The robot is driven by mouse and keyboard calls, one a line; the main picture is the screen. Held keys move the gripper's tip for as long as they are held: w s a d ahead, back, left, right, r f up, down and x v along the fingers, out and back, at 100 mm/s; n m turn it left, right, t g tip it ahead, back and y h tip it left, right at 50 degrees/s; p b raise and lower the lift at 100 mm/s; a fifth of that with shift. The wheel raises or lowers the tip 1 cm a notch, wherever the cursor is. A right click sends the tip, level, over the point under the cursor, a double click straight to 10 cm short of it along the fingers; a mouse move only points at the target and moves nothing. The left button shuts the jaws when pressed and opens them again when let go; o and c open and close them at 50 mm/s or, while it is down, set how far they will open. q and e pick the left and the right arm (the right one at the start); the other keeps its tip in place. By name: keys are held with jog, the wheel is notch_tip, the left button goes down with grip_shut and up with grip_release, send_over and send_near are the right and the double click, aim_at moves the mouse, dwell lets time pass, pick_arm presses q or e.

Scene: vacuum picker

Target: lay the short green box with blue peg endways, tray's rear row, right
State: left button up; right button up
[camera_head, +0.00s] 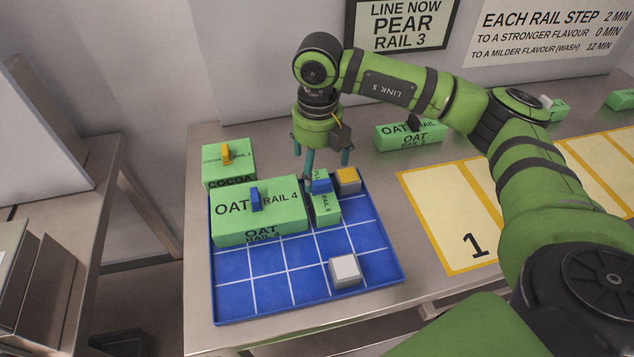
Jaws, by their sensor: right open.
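The short green box with the blue peg (328,211) lies in the rear right part of the blue tray (262,290), its long side running front to back. Its label reads RAIL 6 in part. My right gripper (324,168) points down just above its rear end, teal fingers spread and open. I cannot tell whether a finger touches the box. A larger green OAT RAIL 4 box (283,211) with a blue peg lies close on its left. A grey block with an orange top (347,180) sits at its right rear. My left gripper is not in view.
A grey block with a white top (345,271) sits in the tray's front right; other front cells are bare. A green COCOA box (229,175) stands behind the tray's left corner. A green OAT box (412,139) stands behind the yellow lanes (450,212).

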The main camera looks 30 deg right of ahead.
notch_tip(320, 180, up, 6)
jog(key=shift+f+b, duration=0.1)
jog(key=shift+b, duration=0.5)
